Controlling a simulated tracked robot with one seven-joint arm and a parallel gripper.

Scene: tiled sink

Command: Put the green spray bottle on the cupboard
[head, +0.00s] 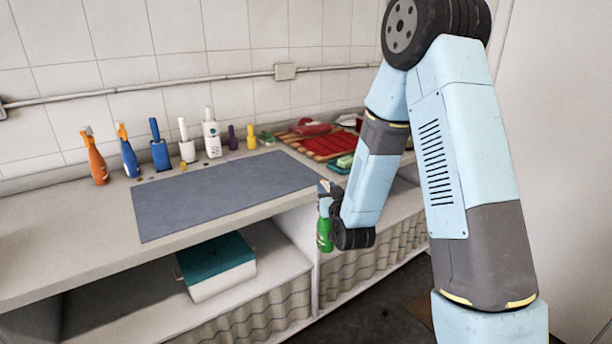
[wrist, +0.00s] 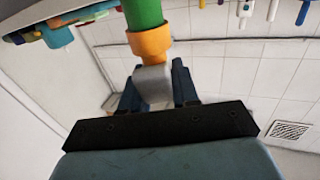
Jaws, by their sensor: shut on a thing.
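The green spray bottle (head: 324,234) hangs roughly upright in the head view, in front of the counter's front edge and the upright divider below it. My gripper (head: 328,192) is shut on its top. In the wrist view, my gripper (wrist: 155,92) has its dark fingers either side of the bottle's grey head, and the orange collar and green body (wrist: 145,14) extend beyond. The cupboard appears to be the long tiled-wall unit with a pale top (head: 75,225) and open shelves; no other cupboard is clear. My arm hides part of its right end.
A grey mat (head: 220,195) lies bare on the top. Behind it stand an orange bottle (head: 96,160), a blue spray bottle (head: 128,155) and several others. A red rack (head: 325,146) is at the back right. A teal-lidded box (head: 217,265) sits on the shelf below.

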